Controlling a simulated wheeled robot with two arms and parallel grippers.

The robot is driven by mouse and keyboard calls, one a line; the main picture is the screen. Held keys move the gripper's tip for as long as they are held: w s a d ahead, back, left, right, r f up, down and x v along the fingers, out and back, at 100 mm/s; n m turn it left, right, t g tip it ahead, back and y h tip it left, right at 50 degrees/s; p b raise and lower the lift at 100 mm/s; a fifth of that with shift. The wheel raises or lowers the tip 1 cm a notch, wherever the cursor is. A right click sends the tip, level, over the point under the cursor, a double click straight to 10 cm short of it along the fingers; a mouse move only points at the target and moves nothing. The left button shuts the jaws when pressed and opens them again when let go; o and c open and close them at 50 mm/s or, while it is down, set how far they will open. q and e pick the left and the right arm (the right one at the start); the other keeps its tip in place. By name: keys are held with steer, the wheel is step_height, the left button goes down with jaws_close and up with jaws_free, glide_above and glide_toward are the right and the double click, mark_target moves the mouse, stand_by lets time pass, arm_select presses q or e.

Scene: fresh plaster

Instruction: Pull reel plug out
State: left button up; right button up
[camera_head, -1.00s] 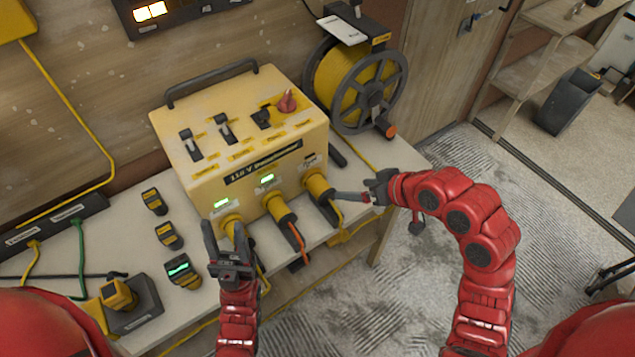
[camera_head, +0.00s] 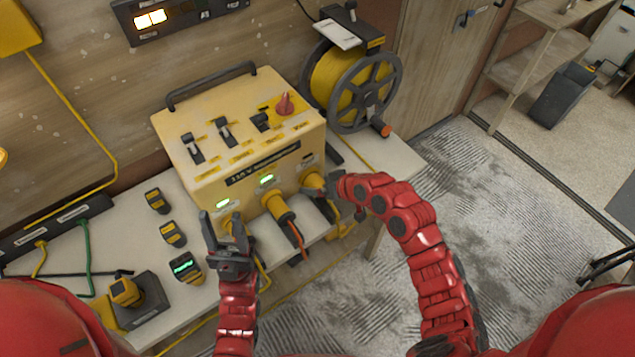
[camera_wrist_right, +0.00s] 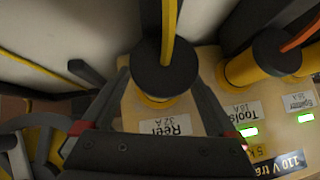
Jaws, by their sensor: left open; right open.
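The reel plug (camera_head: 313,181) is a dark and yellow round plug in the rightmost front socket of the yellow transformer box (camera_head: 205,177). In the right wrist view, the plug (camera_wrist_right: 166,72) with its yellow cable is above the label "Reel 32 A" (camera_wrist_right: 165,126). My right gripper (camera_head: 328,188) is open at the reel plug. Its fingers (camera_wrist_right: 160,88) lie on either side of the plug, with no clear contact visible. My left gripper (camera_head: 222,222) is open, upright in front of the leftmost plug, which it partly hides.
The middle plug (camera_head: 277,206) with an orange cable sits left of the reel plug. Green lights (camera_head: 266,180) glow over the left and middle sockets; the reel socket's light is dark. A yellow cable reel (camera_head: 345,85) stands right of the box. Small yellow devices (camera_head: 173,234) lie on the bench left.

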steer(key=shift+w+a+f, duration=0.2)
steer(key=shift+a+f, duration=0.1)
jaws_close()
stand_by(0.5)
